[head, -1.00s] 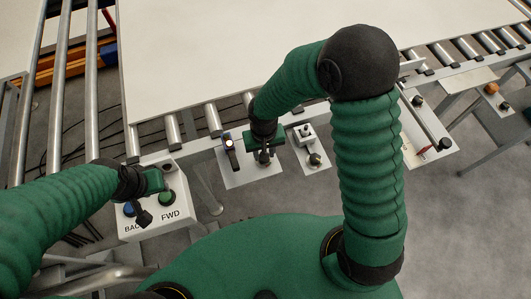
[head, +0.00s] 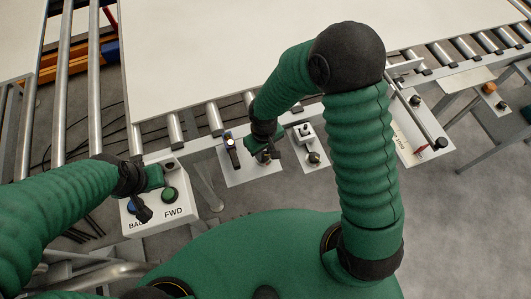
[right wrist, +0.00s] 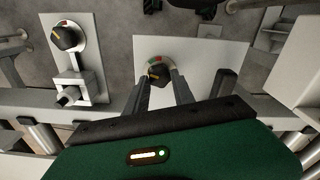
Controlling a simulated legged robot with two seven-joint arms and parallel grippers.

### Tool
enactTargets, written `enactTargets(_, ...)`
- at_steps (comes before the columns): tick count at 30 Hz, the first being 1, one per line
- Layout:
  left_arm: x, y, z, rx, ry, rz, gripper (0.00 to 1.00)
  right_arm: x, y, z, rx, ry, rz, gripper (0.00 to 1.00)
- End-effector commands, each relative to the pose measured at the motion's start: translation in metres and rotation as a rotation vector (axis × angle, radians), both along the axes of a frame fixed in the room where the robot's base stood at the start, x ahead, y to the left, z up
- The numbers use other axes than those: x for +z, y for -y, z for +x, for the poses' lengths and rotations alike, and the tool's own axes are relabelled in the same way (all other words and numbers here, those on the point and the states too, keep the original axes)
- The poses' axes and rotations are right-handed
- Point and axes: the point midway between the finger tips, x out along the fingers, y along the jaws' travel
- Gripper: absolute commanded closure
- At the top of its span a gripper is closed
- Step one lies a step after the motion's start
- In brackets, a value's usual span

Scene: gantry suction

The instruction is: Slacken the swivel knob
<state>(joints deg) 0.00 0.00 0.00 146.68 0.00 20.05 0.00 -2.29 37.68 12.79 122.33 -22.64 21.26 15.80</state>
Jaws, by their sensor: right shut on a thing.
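A dark knob (right wrist: 157,73) with a yellow pointer mark sits on a round dial with a red section, on a pale plate (right wrist: 207,60). I cannot read a label, so I cannot confirm that it is the swivel knob. My right gripper (right wrist: 160,82) has its two fingers on either side of this knob, shut on it. In the head view, the right gripper (head: 264,155) is at the plate and largely hides the knob. My left gripper (head: 148,205) hangs over the white button box (head: 134,224); its jaw opening is unclear.
A second plate beside it carries another knob (right wrist: 66,37) and a small switch (right wrist: 69,94). A black handle (head: 233,155) stands left of the gripped knob. The box has blue (head: 142,209) and green (head: 169,194) buttons. A roller conveyor with a large white board (head: 210,50) lies behind.

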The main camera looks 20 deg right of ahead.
Motion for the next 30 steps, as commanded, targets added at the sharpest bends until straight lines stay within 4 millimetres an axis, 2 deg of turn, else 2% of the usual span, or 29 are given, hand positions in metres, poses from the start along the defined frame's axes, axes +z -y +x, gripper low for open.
enactTargets(1,-0.007,0.000,0.000,0.000,0.000,0.000,0.64,-0.018,-0.002,-0.012,0.005,-0.030,0.004,1.00)
enactTargets(3,-0.007,0.000,0.000,0.000,0.000,0.000,0.64,-0.018,-0.002,-0.012,0.005,-0.030,0.004,1.00)
enactTargets(4,-0.007,0.000,0.000,0.000,0.000,0.000,0.64,-0.018,-0.002,-0.012,0.004,-0.030,0.004,0.68)
enactTargets(10,-0.007,0.000,0.000,0.000,0.000,0.000,0.64,-0.017,-0.002,-0.012,0.003,-0.029,0.004,0.43)
enactTargets(14,-0.004,0.000,0.000,0.000,0.000,0.000,0.64,0.000,-0.002,-0.013,0.002,-0.023,0.004,0.43)
enactTargets(17,0.001,0.000,0.000,0.000,0.000,0.000,0.64,0.027,-0.001,-0.015,0.001,-0.013,0.003,0.43)
enactTargets(24,0.015,0.000,0.000,0.000,0.000,0.000,0.64,0.106,0.000,-0.023,-0.002,0.012,0.001,0.43)
enactTargets(30,0.021,0.000,-0.001,0.000,0.000,0.000,0.64,0.156,0.000,-0.025,-0.001,0.021,0.000,0.43)
